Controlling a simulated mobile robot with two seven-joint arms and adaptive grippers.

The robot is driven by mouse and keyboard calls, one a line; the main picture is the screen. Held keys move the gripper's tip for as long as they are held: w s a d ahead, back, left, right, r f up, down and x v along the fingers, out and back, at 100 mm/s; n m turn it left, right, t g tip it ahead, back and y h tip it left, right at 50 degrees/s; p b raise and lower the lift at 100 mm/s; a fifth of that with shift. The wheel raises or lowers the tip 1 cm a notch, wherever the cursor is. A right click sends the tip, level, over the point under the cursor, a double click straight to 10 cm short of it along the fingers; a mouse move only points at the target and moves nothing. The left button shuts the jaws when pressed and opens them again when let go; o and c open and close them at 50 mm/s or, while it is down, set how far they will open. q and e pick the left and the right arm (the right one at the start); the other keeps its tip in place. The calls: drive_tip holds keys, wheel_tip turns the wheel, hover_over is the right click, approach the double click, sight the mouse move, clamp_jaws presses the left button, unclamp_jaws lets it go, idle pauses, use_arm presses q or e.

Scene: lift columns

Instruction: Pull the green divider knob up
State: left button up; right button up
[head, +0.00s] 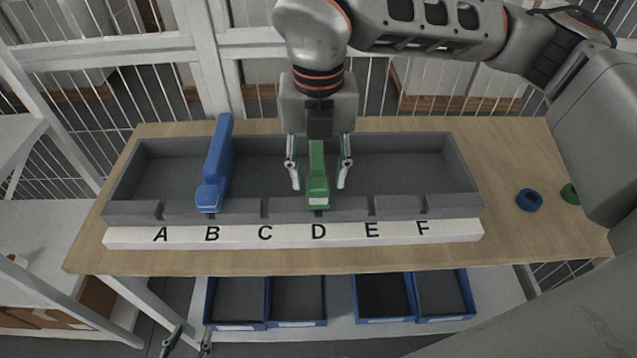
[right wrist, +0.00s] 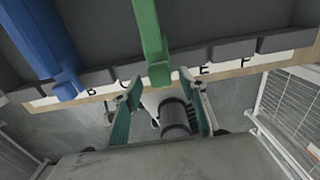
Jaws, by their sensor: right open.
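The green divider (head: 318,192) sits in the grey tray at slot D, its knob end at the tray's front wall. It also shows in the right wrist view (right wrist: 149,35). My right gripper (head: 318,180) is open above the tray, one finger on each side of the green divider, with gaps visible between fingers and divider. In the right wrist view the fingers (right wrist: 160,88) stand apart, with the green knob end near the gap between their tips. My left gripper (head: 188,342) shows only partly at the bottom edge, its two fingertips apart.
A blue divider (head: 217,165) stands at slot B of the grey tray (head: 440,207). A white strip lettered A to F (head: 290,236) runs along its front. A blue ring (head: 529,200) and a green ring (head: 569,194) lie at the right. Several blue bins sit below the table.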

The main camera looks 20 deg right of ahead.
sight(318, 183)
drive_tip(key=shift+r+p, duration=1.5)
drive_tip(key=shift+r, duration=2.05)
